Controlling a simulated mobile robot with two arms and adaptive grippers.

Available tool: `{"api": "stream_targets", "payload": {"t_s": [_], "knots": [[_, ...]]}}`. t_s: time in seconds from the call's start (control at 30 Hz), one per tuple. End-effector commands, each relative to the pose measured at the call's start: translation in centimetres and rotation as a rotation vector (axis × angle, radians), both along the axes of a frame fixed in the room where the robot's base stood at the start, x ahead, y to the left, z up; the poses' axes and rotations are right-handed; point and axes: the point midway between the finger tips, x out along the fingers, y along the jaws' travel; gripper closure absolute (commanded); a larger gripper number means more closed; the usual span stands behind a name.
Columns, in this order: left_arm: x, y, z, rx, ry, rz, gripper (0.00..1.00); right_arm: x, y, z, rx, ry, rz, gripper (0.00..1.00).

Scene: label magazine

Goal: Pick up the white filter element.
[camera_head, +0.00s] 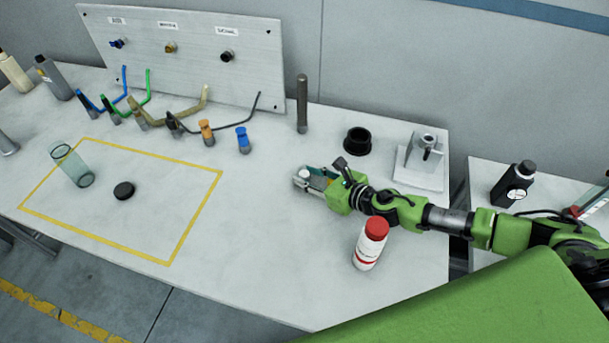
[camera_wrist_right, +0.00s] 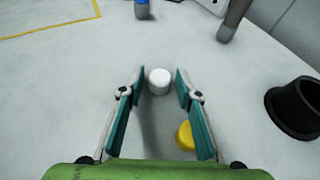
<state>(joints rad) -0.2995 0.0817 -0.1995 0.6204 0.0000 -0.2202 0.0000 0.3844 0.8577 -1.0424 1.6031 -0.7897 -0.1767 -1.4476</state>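The white filter element looks like a small white cylinder (camera_wrist_right: 159,81) standing on the table in the right wrist view. My right gripper (camera_wrist_right: 160,88) is open, with its teal finger pads on either side. The cylinder sits between the fingertips with a visible gap to each pad. In the head view my right gripper (camera_head: 305,178) is low over the table's right half, and the fingers largely hide what is between them. A yellow round piece (camera_wrist_right: 186,136) lies near the right finger, partly hidden by it. My left gripper is not in view.
A red-capped white bottle (camera_head: 369,246) stands close to my right arm. A black cup (camera_head: 357,141), a dark upright rod (camera_head: 302,104) and a grey fixture (camera_head: 420,168) stand behind. A blue fitting (camera_head: 243,140) is left of the gripper. The table's front middle is clear.

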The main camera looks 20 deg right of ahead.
Motion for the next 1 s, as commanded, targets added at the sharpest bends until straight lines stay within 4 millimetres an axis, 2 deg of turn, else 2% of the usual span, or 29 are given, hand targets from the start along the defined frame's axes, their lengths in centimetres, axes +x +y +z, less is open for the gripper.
{"api": "stream_targets", "payload": {"t_s": [0.03,0.07,0.37,0.47,0.8,1.0], "knots": [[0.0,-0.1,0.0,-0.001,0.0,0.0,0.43,0.0,0.0,0.0,0.0,0.0,0.0,0.86],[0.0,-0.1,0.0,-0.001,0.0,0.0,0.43,0.0,0.0,0.0,0.0,0.0,0.0,0.91],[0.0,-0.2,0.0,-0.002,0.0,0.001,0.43,0.0,0.0,0.0,0.0,0.0,0.0,0.92],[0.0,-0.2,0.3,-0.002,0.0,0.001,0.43,0.0,0.0,0.6,0.0,-0.001,0.0,0.92],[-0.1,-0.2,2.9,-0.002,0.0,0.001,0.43,0.1,0.0,7.1,0.0,-0.005,0.001,0.92],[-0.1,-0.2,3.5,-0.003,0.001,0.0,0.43,0.0,0.0,9.6,0.0,-0.002,0.0,0.92]]}}
